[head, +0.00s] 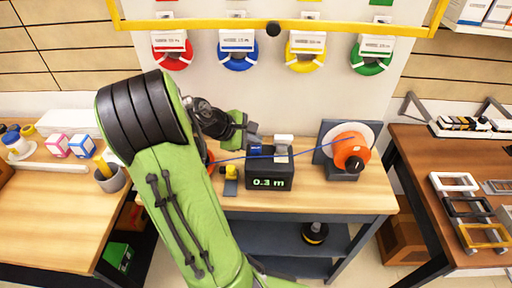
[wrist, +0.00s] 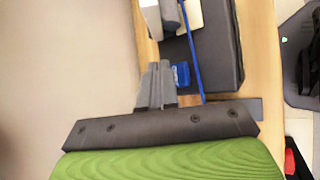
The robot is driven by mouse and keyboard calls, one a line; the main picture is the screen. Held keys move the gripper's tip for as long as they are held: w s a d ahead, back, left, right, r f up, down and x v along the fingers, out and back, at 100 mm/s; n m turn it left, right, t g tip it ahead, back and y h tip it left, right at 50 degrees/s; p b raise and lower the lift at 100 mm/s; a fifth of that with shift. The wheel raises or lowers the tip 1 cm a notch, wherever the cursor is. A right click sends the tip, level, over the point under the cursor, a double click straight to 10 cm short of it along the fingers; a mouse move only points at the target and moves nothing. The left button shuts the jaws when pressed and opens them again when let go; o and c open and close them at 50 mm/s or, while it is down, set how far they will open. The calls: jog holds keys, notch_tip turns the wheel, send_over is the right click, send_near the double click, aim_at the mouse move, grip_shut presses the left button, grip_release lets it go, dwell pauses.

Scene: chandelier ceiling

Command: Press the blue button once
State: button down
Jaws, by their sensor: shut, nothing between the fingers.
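The blue button (head: 256,149) sits on top of a black measuring box whose display (head: 264,183) reads 0.3 m. In the wrist view the blue button (wrist: 181,75) shows just right of my fingertips. My gripper (head: 252,137) is shut and empty, close to the button at the box's upper left. In the wrist view its grey fingers (wrist: 157,80) lie together. I cannot tell whether they touch the button.
A blue cable (head: 312,144) runs across the box from an orange and white reel (head: 350,150) on the wooden workbench (head: 300,201). A yellow-handled piece (head: 231,172) stands left of the box. Coloured spools (head: 238,55) hang behind, under a yellow rail (head: 340,28).

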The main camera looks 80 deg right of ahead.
aim_at(253, 149)
jog(key=shift+f, duration=0.1)
dwell(0.3)
jog(key=shift+f, duration=0.35)
jog(key=shift+f+b, duration=0.4)
jog(key=shift+f, duration=0.1)
dwell(0.5)
jog(key=shift+r, duration=0.1)
jog(key=shift+r+p, duration=0.85)
jog(key=shift+p, duration=0.25)
notch_tip(253, 149, up, 5)
jog(key=p, duration=0.5)
jog(key=shift+r, duration=0.15)
dwell(0.4)
